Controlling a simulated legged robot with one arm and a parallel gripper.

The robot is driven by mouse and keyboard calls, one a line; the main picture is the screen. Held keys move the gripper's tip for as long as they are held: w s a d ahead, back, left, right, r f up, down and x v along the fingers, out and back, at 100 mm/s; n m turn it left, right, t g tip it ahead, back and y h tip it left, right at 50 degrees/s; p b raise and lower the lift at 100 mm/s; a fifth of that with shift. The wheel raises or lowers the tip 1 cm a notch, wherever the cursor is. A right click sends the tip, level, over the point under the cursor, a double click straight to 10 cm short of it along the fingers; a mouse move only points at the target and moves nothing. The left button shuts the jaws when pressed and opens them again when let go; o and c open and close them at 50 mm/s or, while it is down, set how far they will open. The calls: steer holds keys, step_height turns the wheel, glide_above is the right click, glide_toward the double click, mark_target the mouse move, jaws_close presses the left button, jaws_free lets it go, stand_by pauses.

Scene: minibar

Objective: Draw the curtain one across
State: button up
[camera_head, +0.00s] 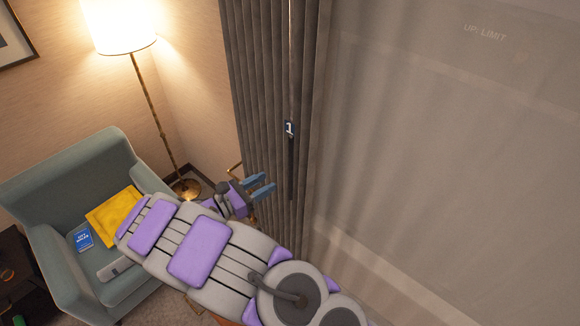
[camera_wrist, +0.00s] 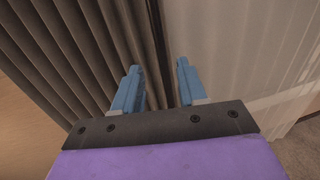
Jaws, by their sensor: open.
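The grey curtain (camera_head: 262,100) hangs gathered in vertical folds at the centre of the head view. A thin dark wand (camera_head: 291,165) with a tag marked "1" (camera_head: 289,129) hangs at its front. My gripper (camera_head: 265,186) is open, with blue fingers pointing right, in front of the curtain's folds and left of the wand's lower end. In the wrist view, my gripper's fingers (camera_wrist: 155,85) are apart with nothing between them. The curtain (camera_wrist: 85,45) fills the left of that view, and its edge runs up between the fingers. I cannot tell if the fingers touch it.
A sheer pale curtain (camera_head: 430,150) covers the right side. A teal armchair (camera_head: 75,170) holds a yellow cushion (camera_head: 115,215) and a blue book (camera_head: 83,238). A lit floor lamp (camera_head: 122,25) stands behind it. A dark side table (camera_head: 15,265) is at the lower left.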

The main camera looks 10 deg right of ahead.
mark_target(291, 168)
steer(key=p+x, duration=0.1)
steer(key=x, duration=0.9)
steer(key=shift+f, duration=0.1)
steer(key=shift+c, duration=0.2)
jaws_close()
